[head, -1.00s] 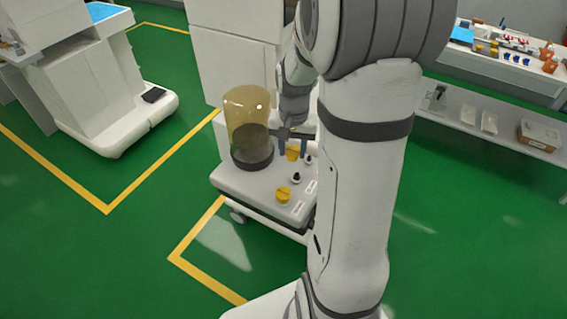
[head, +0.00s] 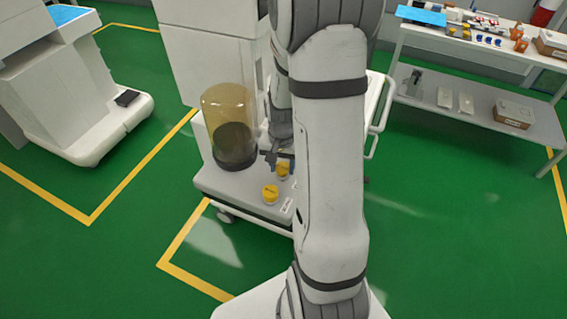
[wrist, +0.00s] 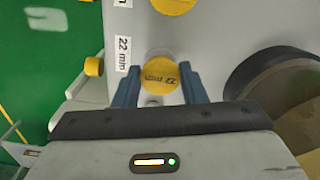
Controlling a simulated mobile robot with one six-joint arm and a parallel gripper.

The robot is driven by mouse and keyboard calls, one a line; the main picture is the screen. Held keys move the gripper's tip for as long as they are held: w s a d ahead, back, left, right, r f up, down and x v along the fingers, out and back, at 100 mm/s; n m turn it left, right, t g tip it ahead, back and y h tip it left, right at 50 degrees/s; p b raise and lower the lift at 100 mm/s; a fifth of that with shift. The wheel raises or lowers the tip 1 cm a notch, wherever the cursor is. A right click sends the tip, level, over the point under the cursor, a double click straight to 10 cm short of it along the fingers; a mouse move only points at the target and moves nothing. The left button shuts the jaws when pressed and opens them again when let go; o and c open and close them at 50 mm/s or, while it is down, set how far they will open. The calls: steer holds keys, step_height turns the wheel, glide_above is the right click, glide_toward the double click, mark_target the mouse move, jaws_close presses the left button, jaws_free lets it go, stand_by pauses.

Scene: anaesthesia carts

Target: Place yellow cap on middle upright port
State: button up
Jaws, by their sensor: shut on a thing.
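In the head view this cap (head: 283,170) is over the middle upright port, just behind the front port. The cap hides that port, and I cannot tell whether it is fully seated. The front port carries another yellow cap (head: 271,194), which also shows at the top of the wrist view (wrist: 173,4). My arm hides the rear port in the head view.
A domed amber canister (head: 230,125) stands on the cart top (head: 212,180), close left of my gripper. A small yellow piece (wrist: 93,66) shows past the cart's edge in the wrist view. A shelved bench (head: 470,100) stands at right. Green floor is open around the cart.

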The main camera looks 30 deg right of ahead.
mark_target(282, 168)
steer(key=o, duration=0.9)
steer(key=shift+o, duration=0.2)
step_height(282, 168, up, 12)
steer(key=s+a+r+n+t, duration=0.2)
steer(key=s+a+r+n, duration=0.5)
steer(key=s+a, duration=0.4)
steer(key=shift+s+a+r+n+t, duration=0.15)
steer(key=shift+s+r+n+t, duration=0.1)
steer(key=shift+s+n+t, duration=0.25)
